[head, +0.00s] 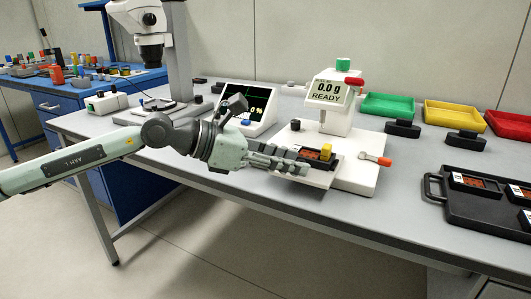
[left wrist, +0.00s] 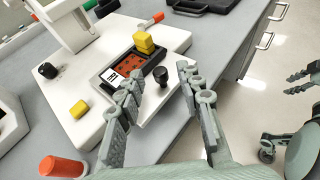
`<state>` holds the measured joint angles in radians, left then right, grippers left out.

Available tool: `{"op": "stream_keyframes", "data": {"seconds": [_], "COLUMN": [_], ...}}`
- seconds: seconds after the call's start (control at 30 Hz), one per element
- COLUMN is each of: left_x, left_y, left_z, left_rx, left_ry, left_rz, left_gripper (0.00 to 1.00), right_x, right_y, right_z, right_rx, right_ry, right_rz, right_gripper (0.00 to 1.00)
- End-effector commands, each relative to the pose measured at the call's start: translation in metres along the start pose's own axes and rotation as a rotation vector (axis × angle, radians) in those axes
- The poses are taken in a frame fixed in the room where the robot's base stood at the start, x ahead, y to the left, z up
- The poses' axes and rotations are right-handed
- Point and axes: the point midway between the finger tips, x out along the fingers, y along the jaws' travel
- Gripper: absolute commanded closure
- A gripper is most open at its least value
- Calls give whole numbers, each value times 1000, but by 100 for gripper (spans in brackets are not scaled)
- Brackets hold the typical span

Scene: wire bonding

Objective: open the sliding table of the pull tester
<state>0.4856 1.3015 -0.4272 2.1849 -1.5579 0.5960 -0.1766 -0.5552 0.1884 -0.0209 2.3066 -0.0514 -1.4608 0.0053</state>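The pull tester (head: 362,172) has a white base and a display reading 0.0 g READY. Its sliding table (head: 318,179) is a white plate at the front of the base, carrying a dark holder (left wrist: 112,68) with an orange-brown chip and a yellow block (left wrist: 144,42). A black knob (left wrist: 161,76) stands up from the plate in the left wrist view. My left gripper (left wrist: 158,80) is open, its fingers apart on either side of the knob, with no clear contact. In the head view my left gripper (head: 298,165) hides the knob. Grey fingers (left wrist: 300,82), apparently my right gripper, show at the wrist view's right edge.
An orange-tipped lever (head: 378,160) sticks out at the base's right. A small screen (head: 248,106) stands left of the tester. A black tray (head: 480,222) and green, yellow and red bins (head: 455,115) lie to the right. Floor is open before the table.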

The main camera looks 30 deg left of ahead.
Motion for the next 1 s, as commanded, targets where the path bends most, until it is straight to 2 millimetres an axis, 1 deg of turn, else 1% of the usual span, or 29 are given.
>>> {"op": "stream_keyframes", "data": {"seconds": [0.3,0.5,0.67,1.0], "left_x": [-39,-54,-68,-99], "left_y": [0,-3,2,1], "left_z": [-3,0,1,2], "left_rx": [1,9,4,5], "left_ry": [11,7,5,1], "left_rz": [1,-10,8,5], "left_gripper": [64,64,64,64], "right_x": [0,0,0,-1], "right_y": [0,0,0,0], "right_z": [0,0,0,0], "right_rx": [0,0,0,0], "right_ry": [1,2,2,2], "right_rz": [-1,-1,-1,-1], "right_gripper": [60,60,60,60]}}
